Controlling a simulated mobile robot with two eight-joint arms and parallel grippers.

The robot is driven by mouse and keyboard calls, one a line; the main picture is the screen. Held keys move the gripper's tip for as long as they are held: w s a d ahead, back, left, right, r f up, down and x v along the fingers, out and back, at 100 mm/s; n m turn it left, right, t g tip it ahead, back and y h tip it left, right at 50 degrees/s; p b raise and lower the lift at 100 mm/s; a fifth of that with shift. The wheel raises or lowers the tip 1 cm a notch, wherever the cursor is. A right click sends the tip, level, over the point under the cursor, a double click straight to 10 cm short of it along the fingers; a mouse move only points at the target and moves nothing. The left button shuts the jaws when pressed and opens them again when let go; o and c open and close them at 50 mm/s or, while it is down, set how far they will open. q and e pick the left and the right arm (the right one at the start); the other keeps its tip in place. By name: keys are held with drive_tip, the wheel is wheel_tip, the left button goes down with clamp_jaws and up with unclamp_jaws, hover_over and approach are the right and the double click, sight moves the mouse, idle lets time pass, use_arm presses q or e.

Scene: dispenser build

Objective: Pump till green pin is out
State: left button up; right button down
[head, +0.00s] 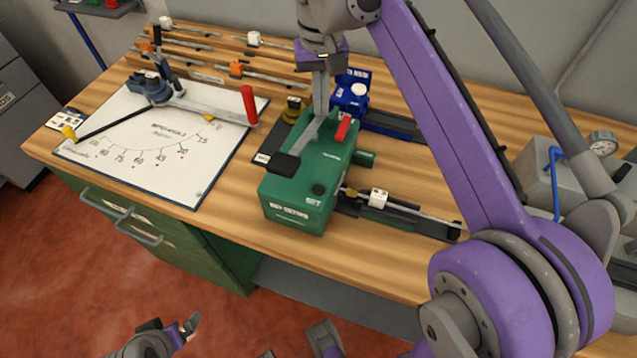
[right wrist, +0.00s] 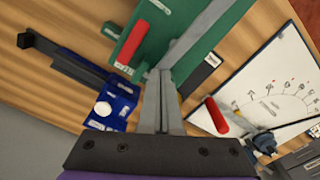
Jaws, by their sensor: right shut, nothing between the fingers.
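The green dispenser box (head: 300,190) stands on the wooden bench. A grey lever with a black paddle (head: 284,163) slopes down over its top toward the front left. A short red handle (head: 343,128) sits at its back; it also shows in the right wrist view (right wrist: 133,45). A green cylinder (head: 365,158) sticks out at its right side; I cannot tell whether it is the green pin. My right gripper (head: 320,112) is shut and empty, pointing down at the lever's back end. My left gripper (head: 175,326) is low over the floor, its jaws unclear.
A white dial board (head: 185,175) with a red-handled arm lies to the left. A blue device (head: 350,92) stands behind the box, and a black rail with a white block (head: 379,198) lies to its right. A grey gauge unit (head: 565,175) is at far right. Bare bench lies in front.

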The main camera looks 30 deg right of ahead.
drive_tip(key=shift+s+f+b, duration=0.1)
drive_tip(key=shift+f+b, duration=0.4)
drive_tip(key=shift+f, duration=0.35)
drive_tip(key=shift+s+a, duration=0.1)
drive_tip(key=shift+a, duration=0.05)
drive_tip(key=shift+r, duration=0.1)
drive_tip(key=shift+r+p, duration=0.85)
drive_tip(key=shift+p, duration=0.15)
drive_tip(key=shift+f, duration=0.15)
drive_tip(key=shift+w, duration=0.2)
